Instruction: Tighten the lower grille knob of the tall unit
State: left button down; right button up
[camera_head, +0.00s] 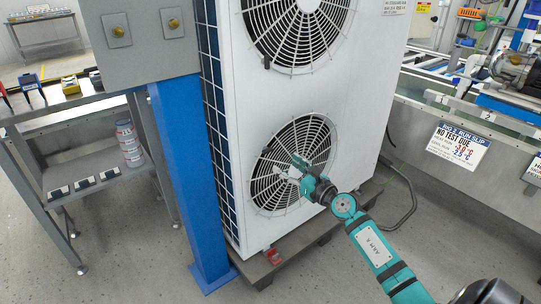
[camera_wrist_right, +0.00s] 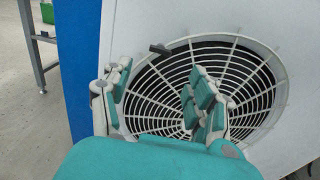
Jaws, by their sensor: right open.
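The tall unit (camera_head: 222,150) is a white cabinet with two round fan grilles, one above the other. The lower grille (camera_head: 262,185) is partly hidden by my right gripper (camera_head: 296,168), which is in front of it. The lower grille knob (camera_head: 266,151) is a small dark piece at the grille's upper left rim. In the right wrist view the knob (camera_wrist_right: 160,49) stands out from the rim, beyond the fingertips and near the middle of the gap between them. My right gripper (camera_wrist_right: 160,72) is open and empty, apart from the knob. My left gripper is not in view.
A similar dark knob (camera_head: 267,62) is on the upper grille (camera_head: 298,30). A blue post (camera_head: 190,170) stands just left of the unit. A grey bench (camera_head: 75,100) is farther left. A test tank (camera_head: 430,185) with a sign is at right. A red object (camera_head: 272,256) is at the unit's foot.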

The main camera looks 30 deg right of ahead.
aim_at(267, 151)
jog(key=w, duration=0.3)
jog(key=w+b, duration=0.1)
jog(key=w, duration=0.5)
jog(key=shift+a+b, duration=0.35)
jog(key=shift+b, duration=0.05)
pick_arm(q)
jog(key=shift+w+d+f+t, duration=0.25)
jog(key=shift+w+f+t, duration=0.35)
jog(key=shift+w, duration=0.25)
pick_arm(e)
jog(key=shift+s, duration=0.1)
